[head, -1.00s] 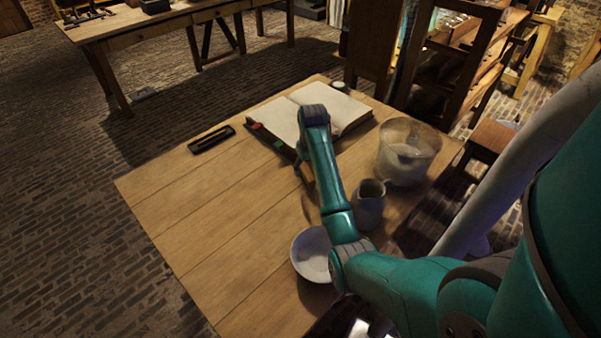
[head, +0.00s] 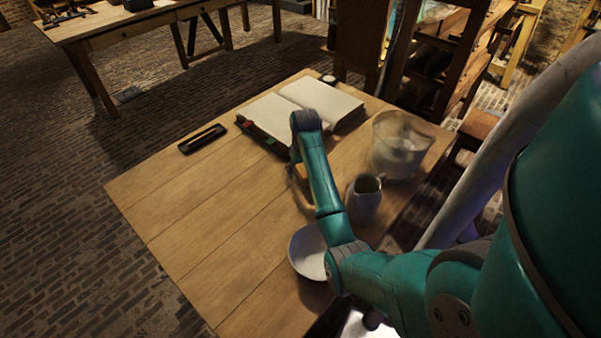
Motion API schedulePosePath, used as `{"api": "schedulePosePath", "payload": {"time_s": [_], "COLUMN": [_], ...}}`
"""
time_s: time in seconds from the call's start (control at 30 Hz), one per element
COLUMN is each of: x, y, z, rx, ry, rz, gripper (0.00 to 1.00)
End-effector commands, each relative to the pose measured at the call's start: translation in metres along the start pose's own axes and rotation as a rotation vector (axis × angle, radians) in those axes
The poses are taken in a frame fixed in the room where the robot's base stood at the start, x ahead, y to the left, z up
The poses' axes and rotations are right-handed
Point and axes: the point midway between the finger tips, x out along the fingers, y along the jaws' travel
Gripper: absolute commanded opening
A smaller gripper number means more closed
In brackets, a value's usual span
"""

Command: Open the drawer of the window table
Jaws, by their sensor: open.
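The near wooden table (head: 180,225) fills the middle of the head view; no drawer front or handle shows on it from above. Another wooden table (head: 110,22) stands at the far left, with shut drawer fronts (head: 130,35) along its near side. I cannot tell from this view which one is the window table. My teal arm reaches over the near table, its wrist end bent down beside the open book.
On the near table are an open book (head: 335,101), a black pen tray (head: 203,139), a glass jar (head: 400,147), a grey jug (head: 363,203) and a pale bowl (head: 306,252) close to my arm. The table's left part is clear. Brick floor (head: 60,230) lies open to the left.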

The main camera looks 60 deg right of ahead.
Motion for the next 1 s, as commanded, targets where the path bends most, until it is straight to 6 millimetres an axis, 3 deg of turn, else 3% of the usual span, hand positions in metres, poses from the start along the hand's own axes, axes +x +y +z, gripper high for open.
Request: {"api": "schedulePosePath", "payload": {"time_s": [0.3,0.37,0.57,0.6,0.87,1.0], "x": [0.001,0.001,0.001,0.001,-0.001,-0.014], "y": [0.0,0.0,0.0,0.0,0.0,-0.003], "z": [0.0,0.0,0.0,0.0,0.0,-0.009], "rx": [0.0,0.0,0.0,0.0,0.0,-0.002], "ry": [0.0,0.0,0.0,0.0,0.001,0.004], "rz": [0.0,0.0,0.0,0.0,0.0,0.001], "gripper": [0.67,0.54,0.04,0.0,0.0,0.0]}}
